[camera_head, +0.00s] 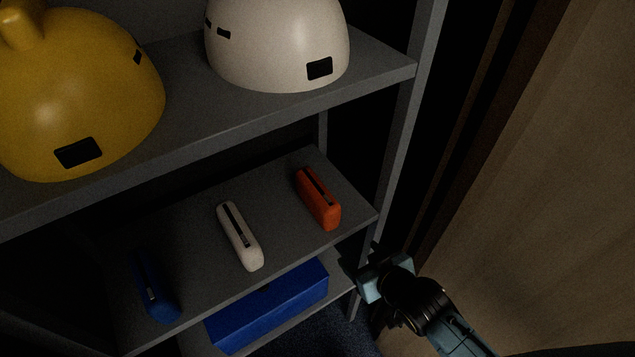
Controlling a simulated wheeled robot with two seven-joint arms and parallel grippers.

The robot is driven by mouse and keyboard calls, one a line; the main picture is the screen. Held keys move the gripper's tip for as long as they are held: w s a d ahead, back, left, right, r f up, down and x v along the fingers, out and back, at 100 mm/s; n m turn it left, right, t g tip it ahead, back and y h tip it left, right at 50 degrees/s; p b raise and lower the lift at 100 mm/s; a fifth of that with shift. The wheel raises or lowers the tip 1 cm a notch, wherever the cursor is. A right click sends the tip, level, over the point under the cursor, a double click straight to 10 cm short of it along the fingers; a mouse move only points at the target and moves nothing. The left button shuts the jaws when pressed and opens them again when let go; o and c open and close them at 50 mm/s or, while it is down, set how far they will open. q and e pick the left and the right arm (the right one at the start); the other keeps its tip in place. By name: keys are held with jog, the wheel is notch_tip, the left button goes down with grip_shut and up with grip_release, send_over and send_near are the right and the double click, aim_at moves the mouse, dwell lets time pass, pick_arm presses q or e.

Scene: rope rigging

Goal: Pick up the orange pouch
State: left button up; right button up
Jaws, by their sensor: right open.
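The orange pouch (318,199) lies at the right end of the middle shelf (283,216), with a dark strip along its top. My right gripper (367,268) is at the lower right, beside the shelf's front right post. It is apart from the pouch, lower in the picture and to its right. Its fingers are small and dark in this view, and it holds nothing that I can see. My left gripper is not in view.
A white pouch (240,236) and a blue pouch (155,289) lie left on the same shelf. A yellow helmet (75,95) and a white helmet (275,45) stand above. A blue box (268,306) sits below. A brown panel (550,190) stands at right.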

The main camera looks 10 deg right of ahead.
jog(key=t+y+p, duration=0.2)
send_near(322, 193)
jog(key=s+r, duration=0.1)
jog(key=s, duration=0.2)
jog(key=x, duration=0.7)
jog(key=shift+w+d, duration=0.1)
jog(key=shift+w, duration=0.4)
jog(key=shift+d+x, duration=0.15)
jog(key=shift+x, duration=1.15)
jog(key=shift+d+x, duration=0.15)
jog(key=shift+x, duration=1.2)
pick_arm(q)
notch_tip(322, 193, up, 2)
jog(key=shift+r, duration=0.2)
pick_arm(e)
jog(key=shift+f, duration=0.15)
jog(key=c, duration=1.2)
